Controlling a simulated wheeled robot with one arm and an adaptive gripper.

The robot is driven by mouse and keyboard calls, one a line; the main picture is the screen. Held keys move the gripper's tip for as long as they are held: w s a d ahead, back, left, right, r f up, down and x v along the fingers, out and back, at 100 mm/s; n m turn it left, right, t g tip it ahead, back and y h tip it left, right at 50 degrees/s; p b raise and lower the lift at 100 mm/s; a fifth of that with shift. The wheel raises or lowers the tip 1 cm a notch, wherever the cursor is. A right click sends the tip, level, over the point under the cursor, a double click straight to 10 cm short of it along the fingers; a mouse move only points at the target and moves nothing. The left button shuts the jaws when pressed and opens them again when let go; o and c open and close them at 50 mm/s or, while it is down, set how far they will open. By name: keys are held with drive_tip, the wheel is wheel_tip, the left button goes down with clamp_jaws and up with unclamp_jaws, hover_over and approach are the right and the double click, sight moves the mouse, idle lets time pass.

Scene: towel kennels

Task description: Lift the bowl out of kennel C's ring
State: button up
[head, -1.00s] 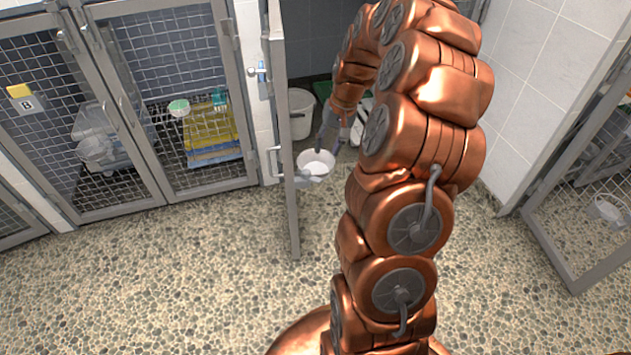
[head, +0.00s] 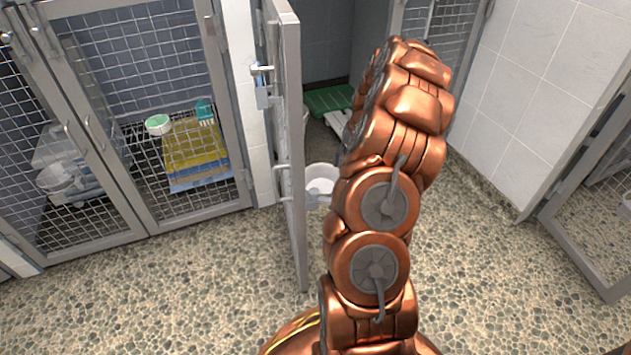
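A white bowl (head: 321,172) shows just right of the open kennel door (head: 289,150), low down, its right side hidden by my copper arm. A grey piece, apparently the ring's holder (head: 312,201), shows under the bowl beside the door's lower part. The bowl looks roughly upright and seems to sit in the ring, but I cannot tell how far down. No letter shows on this door. My gripper is hidden behind my own arm, so its fingers and any contact with the bowl cannot be seen.
Another mesh door (head: 590,220) stands at right. The speckled floor in front is clear.

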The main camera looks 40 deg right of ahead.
drive_tip(key=shift+b+x, duration=0.35)
drive_tip(key=shift+x, duration=0.6)
drive_tip(key=b+x, duration=0.1)
drive_tip(key=x, duration=0.1)
drive_tip(key=s+b+x, duration=0.1)
drive_tip(key=b+x, duration=0.1)
drive_tip(key=x, duration=0.1)
drive_tip(key=shift+d+f, duration=0.15)
drive_tip(key=shift+f, duration=0.25)
clamp_jaws()
